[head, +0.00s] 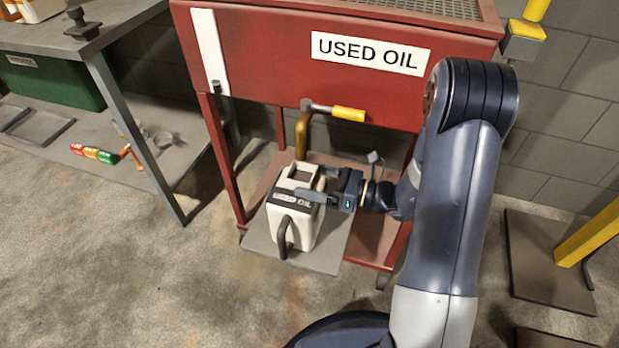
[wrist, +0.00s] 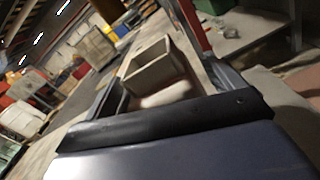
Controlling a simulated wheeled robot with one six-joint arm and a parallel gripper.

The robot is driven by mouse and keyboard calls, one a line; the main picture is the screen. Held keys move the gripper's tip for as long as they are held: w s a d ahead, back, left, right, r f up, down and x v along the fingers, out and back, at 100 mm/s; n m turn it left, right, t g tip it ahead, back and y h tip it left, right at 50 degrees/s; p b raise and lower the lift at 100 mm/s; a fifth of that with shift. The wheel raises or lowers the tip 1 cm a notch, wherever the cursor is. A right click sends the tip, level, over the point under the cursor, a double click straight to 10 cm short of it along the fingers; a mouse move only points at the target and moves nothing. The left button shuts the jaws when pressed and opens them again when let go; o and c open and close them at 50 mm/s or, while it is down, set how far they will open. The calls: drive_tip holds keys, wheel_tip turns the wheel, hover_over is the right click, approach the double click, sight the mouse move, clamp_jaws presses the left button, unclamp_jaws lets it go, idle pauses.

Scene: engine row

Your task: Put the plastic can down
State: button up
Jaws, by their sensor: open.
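The plastic can (head: 292,225) is white with a dark "USED OIL" label and an open, squarish top. It stands upright, apparently on the grey plate (head: 325,255) at the foot of the red used-oil tank. My gripper (head: 308,182) reaches it from the right at its upper part, one finger on the near side and one on the far side. In the wrist view the can's pale rim (wrist: 158,66) lies between the two spread fingers. The jaws are open. Whether a finger still touches the can, I cannot tell.
The red tank (head: 260,60) stands over the can, its tap with a yellow handle (head: 348,114) just above. Red legs flank the plate. A grey workbench (head: 75,35) stands at left, with a green bin (head: 50,85) beneath. A yellow post (head: 590,235) is at right. Floor in front is clear.

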drive_tip(key=p+v, duration=0.1)
drive_tip(key=v, duration=0.9)
drive_tip(key=shift+d+p, duration=0.3)
drive_tip(key=shift+d, duration=0.05)
